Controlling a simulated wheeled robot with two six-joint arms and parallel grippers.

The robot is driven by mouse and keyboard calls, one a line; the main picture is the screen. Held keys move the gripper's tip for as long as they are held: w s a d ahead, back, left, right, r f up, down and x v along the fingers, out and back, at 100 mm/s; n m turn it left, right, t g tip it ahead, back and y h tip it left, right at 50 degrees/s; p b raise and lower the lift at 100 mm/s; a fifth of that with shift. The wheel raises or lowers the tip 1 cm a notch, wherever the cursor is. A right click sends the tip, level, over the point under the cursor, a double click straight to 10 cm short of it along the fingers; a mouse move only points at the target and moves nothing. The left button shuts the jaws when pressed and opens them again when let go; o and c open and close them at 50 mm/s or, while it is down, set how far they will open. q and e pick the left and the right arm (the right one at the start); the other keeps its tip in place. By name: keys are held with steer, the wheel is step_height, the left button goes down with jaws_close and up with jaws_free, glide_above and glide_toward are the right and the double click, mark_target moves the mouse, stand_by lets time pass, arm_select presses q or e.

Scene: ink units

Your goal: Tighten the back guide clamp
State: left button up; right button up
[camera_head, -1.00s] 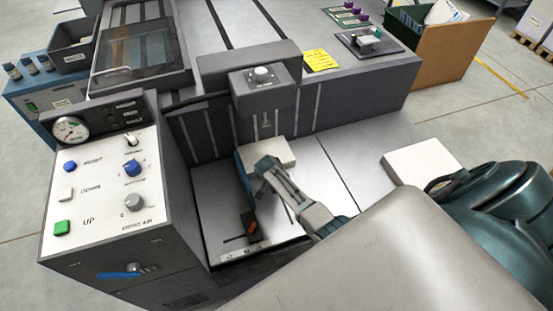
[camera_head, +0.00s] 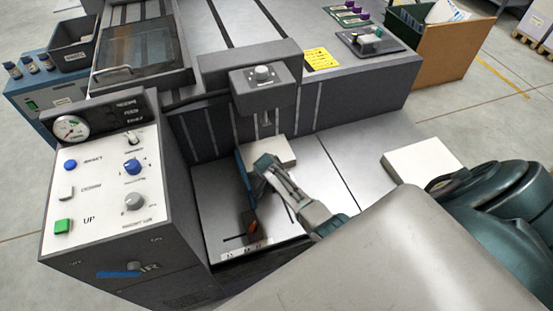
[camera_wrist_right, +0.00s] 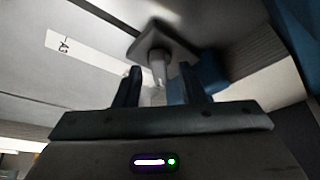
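The blue paper guide (camera_head: 243,173) stands on the grey metal feed table beside a white paper stack (camera_head: 275,150). At its front end is a dark clamp with an orange-red lever (camera_head: 252,228). My right gripper (camera_head: 262,166) is low over the table next to the guide's back part and hides what is under it. In the right wrist view my right gripper (camera_wrist_right: 160,85) has its two dark fingers apart. A grey clamp post (camera_wrist_right: 157,62) on a dark plate shows between and just beyond the fingertips, with blue guide (camera_wrist_right: 211,75) beside it. Contact cannot be told. My left gripper is out of view.
A grey head with a knob (camera_head: 262,74) overhangs the table just behind my gripper. The control panel box (camera_head: 105,190) rises at the left. A white block (camera_head: 422,168) lies at the right. The metal table right of my gripper is bare.

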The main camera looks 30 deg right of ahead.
steer(key=v, duration=1)
steer(key=shift+r+p, duration=0.3)
steer(key=shift+r, duration=0.1)
steer(key=shift+s+a, duration=0.1)
steer(key=shift+s, duration=0.05)
